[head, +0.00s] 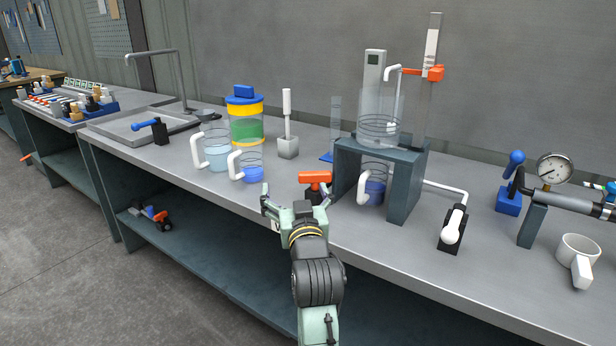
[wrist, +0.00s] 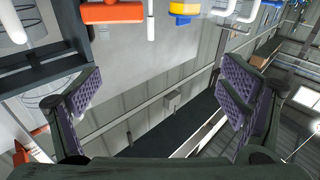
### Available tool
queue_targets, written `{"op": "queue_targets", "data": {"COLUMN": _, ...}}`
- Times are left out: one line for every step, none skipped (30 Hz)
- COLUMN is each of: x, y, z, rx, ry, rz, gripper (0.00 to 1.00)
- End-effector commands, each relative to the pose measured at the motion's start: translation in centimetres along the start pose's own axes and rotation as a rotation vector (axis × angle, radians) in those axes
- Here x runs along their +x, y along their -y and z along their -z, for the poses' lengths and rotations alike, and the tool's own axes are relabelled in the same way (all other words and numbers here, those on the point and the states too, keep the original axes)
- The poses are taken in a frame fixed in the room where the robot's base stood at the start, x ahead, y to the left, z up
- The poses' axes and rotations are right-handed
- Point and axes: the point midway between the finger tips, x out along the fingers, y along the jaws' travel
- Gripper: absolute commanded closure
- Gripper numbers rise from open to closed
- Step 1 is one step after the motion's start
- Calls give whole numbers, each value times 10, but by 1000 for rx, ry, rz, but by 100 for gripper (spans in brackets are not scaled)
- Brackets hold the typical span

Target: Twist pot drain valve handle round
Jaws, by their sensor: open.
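An orange T-shaped valve handle (head: 315,177) sits on a small black body on the bench, left of the dark stand. It also shows at the top edge of the wrist view (wrist: 112,13), above and between the fingers. A second valve, with a white handle (head: 453,226), stands right of the stand on a white pipe. I cannot tell for certain which is the pot drain valve. A clear pot (head: 380,122) stands on the stand. My gripper (head: 296,196) is open and empty at the bench's front edge, just in front of the orange handle; it also shows in the wrist view (wrist: 160,95).
The dark stand (head: 405,185) has a jug with blue liquid (head: 374,190) under it. Two handled jugs (head: 215,152) (head: 252,173) stand to the left. A white mug (head: 578,252) and a pressure gauge (head: 553,169) are at the right. The front bench strip is mostly clear.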

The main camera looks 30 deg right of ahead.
Motion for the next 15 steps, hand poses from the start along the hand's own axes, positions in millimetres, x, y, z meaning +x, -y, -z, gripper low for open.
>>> {"op": "queue_targets", "data": {"x": -4, "y": -24, "z": -9, "rx": 4, "ry": 29, "rz": -38, "gripper": 9}}
{"op": "queue_targets", "data": {"x": -5, "y": -34, "z": -14, "rx": 6, "ry": 44, "rz": -54, "gripper": 9}}
{"op": "queue_targets", "data": {"x": -7, "y": -44, "z": -18, "rx": 8, "ry": 58, "rz": -70, "gripper": 9}}
{"op": "queue_targets", "data": {"x": -8, "y": -49, "z": -20, "rx": 9, "ry": 66, "rz": -78, "gripper": 9}}
{"op": "queue_targets", "data": {"x": -8, "y": -53, "z": -22, "rx": 10, "ry": 73, "rz": -83, "gripper": 9}}
{"op": "queue_targets", "data": {"x": -7, "y": -56, "z": -24, "rx": 11, "ry": 78, "rz": -88, "gripper": 9}}
{"op": "queue_targets", "data": {"x": -6, "y": -57, "z": -24, "rx": 11, "ry": 79, "rz": -89, "gripper": 9}}
{"op": "queue_targets", "data": {"x": -3, "y": -57, "z": -24, "rx": 11, "ry": 79, "rz": -89, "gripper": 9}}
{"op": "queue_targets", "data": {"x": 2, "y": -57, "z": -24, "rx": 11, "ry": 79, "rz": -88, "gripper": 9}}
{"op": "queue_targets", "data": {"x": 6, "y": -57, "z": -24, "rx": 11, "ry": 80, "rz": -88, "gripper": 9}}
{"op": "queue_targets", "data": {"x": 10, "y": -57, "z": -24, "rx": 11, "ry": 80, "rz": -87, "gripper": 9}}
{"op": "queue_targets", "data": {"x": 18, "y": -58, "z": -24, "rx": 10, "ry": 79, "rz": -88, "gripper": 9}}
{"op": "queue_targets", "data": {"x": 23, "y": -59, "z": -24, "rx": 10, "ry": 79, "rz": -88, "gripper": 9}}
{"op": "queue_targets", "data": {"x": 29, "y": -59, "z": -25, "rx": 10, "ry": 79, "rz": -88, "gripper": 9}}
{"op": "queue_targets", "data": {"x": 38, "y": -60, "z": -25, "rx": 10, "ry": 79, "rz": -88, "gripper": 9}}
